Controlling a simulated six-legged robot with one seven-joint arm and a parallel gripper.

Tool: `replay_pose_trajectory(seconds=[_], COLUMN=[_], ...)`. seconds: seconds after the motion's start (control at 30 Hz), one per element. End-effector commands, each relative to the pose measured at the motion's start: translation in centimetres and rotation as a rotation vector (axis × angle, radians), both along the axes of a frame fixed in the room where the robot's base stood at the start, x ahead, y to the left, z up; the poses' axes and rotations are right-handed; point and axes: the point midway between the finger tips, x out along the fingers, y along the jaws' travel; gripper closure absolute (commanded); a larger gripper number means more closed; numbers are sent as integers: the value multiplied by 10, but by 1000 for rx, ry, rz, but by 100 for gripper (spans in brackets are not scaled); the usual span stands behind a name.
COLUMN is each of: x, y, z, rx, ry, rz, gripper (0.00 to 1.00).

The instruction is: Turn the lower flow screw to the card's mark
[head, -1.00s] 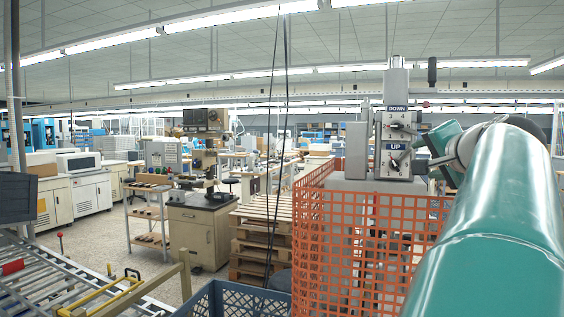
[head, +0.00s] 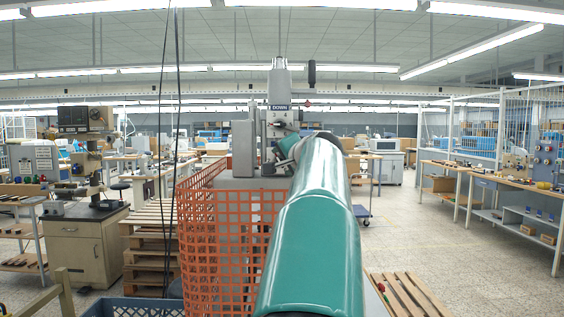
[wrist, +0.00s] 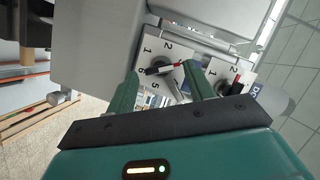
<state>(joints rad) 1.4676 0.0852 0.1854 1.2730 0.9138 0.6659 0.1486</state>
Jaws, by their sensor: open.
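In the wrist view my gripper (wrist: 160,72) is open. Its two green fingers stand on either side of a dark screw (wrist: 154,70) with a red-tipped pointer, on a white numbered plate. This is the lower flow screw, as the other dial (wrist: 236,88) carries the partly visible DOWN label. The pointer lies to the right of the screw, below the 2. I cannot tell whether the fingers touch the screw. In the head view the DOWN plate (head: 281,107) shows on the grey press (head: 243,148); my arm hides the lower screw. I cannot make out the card.
Orange mesh fencing (head: 222,240) stands around the press front, left of my arm. Stacked pallets (head: 150,240) and a blue crate (head: 130,307) are to the left. A wooden pallet (head: 405,295) lies on the floor at right. Open floor (head: 455,250) lies beyond it.

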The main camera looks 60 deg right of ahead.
Motion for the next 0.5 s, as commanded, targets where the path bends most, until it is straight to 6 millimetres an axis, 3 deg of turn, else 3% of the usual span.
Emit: replay_pose_trajectory(seconds=[0.17, 0.4, 0.5], x=[0, 0, 0], y=[0, 0, 0], z=[0, 0, 0], rx=[0, 0, 0], ry=[0, 0, 0], rz=[0, 0, 1], gripper=[47, 90, 92])
